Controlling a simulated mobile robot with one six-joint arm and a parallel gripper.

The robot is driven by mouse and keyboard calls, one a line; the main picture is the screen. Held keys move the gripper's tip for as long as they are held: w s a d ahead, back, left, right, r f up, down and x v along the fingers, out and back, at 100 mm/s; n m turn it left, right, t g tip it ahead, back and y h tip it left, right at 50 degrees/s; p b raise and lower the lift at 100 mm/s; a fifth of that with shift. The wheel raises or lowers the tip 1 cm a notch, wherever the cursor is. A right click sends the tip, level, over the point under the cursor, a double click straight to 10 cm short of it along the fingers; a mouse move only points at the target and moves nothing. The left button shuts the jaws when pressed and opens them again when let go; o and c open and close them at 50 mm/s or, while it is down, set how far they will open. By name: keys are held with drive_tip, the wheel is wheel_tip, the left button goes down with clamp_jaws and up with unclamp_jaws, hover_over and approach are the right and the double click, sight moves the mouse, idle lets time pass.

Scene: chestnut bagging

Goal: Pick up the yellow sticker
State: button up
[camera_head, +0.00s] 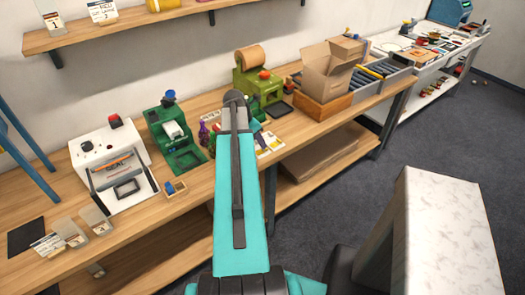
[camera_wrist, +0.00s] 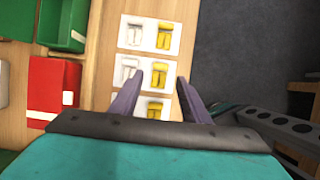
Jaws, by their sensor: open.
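Three white cards lie in a column on the wooden bench in the wrist view, each with a pale piece and a yellow sticker. The far yellow sticker (camera_wrist: 164,36) is in clear view; the middle yellow sticker (camera_wrist: 156,75) lies between my fingers, and the near yellow sticker (camera_wrist: 154,109) is close to my gripper's body. My gripper (camera_wrist: 168,78) is open above the cards, with a purple finger on each side. I cannot tell its height or any contact. In the head view, white-and-yellow cards (camera_head: 268,143) show right of my arm, which hides the gripper's end.
A red box (camera_wrist: 50,88) and a green box (camera_wrist: 62,22) stand left of the cards. The bench's right edge is close to them, with dark floor beyond. In the head view, a green machine (camera_head: 176,140) stands left of my arm and a cardboard box (camera_head: 328,70) right.

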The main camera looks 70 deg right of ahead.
sight(262, 151)
drive_tip(key=shift+p+x, duration=1.05)
drive_tip(key=shift+x, duration=1.5)
drive_tip(key=shift+s+r, duration=0.1)
drive_tip(key=shift+s, duration=0.05)
clamp_jaws()
